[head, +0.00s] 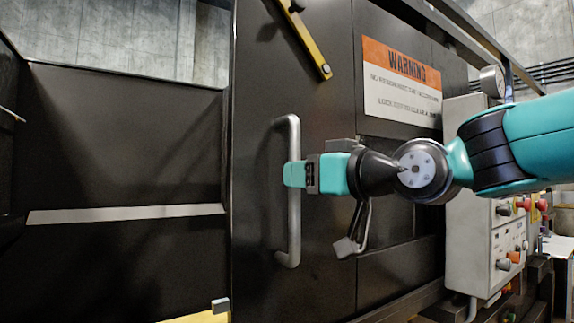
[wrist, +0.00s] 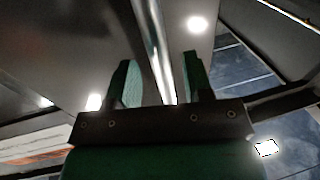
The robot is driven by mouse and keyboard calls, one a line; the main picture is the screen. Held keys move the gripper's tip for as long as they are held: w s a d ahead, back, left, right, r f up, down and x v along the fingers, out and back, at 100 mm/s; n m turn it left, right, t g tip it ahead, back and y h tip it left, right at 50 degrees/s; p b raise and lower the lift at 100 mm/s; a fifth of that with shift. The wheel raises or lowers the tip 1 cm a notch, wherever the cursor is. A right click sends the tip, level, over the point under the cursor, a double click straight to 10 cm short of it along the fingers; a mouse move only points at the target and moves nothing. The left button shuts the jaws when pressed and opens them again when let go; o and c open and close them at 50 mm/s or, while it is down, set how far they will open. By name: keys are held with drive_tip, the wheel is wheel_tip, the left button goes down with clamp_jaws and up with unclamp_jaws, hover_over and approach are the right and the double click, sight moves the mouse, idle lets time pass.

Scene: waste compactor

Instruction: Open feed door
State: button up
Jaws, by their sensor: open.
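The feed door (head: 262,90) is a dark upright panel with a grey vertical bar handle (head: 293,235) on it. I cannot tell whether the door is fully closed. My teal gripper (head: 290,174) is level with the middle of the handle, coming from the right, and overlaps it in the head view. In the wrist view the two fingers of my gripper (wrist: 160,78) are apart, with the handle bar (wrist: 147,35) running between them. Neither finger clearly presses on the bar, and the contact itself is hard to make out.
A yellow lever (head: 310,45) sits above the handle. An orange and white warning sign (head: 402,80) is to the right. A control box (head: 480,262) with several knobs and a gauge (head: 492,82) stand further right. A dark recess (head: 125,140) lies left of the door.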

drive_tip(key=shift+p+x, duration=0.65)
drive_tip(key=shift+x, duration=1.7)
drive_tip(key=shift+c, duration=0.2)
clamp_jaws()
